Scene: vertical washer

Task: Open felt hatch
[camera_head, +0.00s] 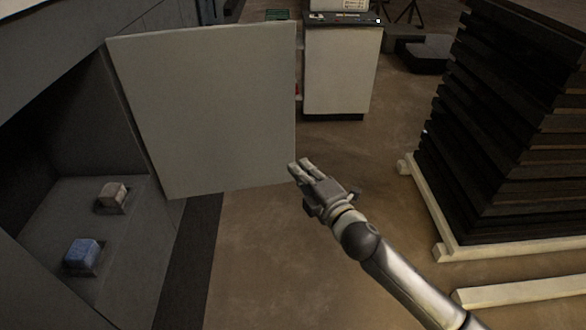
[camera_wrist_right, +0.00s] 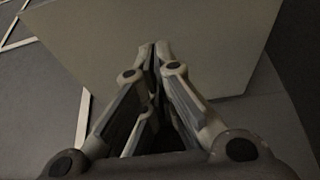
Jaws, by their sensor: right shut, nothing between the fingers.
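The hatch (camera_head: 205,105) is a flat light-grey panel. In the head view it stands swung out from the machine, hinged along its left edge, with the compartment at left exposed. My right gripper (camera_head: 302,168) is at the panel's lower right corner. It is shut and empty. In the right wrist view the gripper (camera_wrist_right: 160,48) points at the grey panel (camera_wrist_right: 200,20), its fingertips overlapping the panel's face; I cannot tell whether they touch. My left gripper is not in view.
Inside the compartment (camera_head: 60,215) sit a blue block (camera_head: 82,253) and a pale brownish block (camera_head: 112,195). A stack of dark boards (camera_head: 510,130) on a pale pallet stands at right. A white cabinet (camera_head: 338,70) stands behind. Brown floor (camera_head: 270,260) is clear below the panel.

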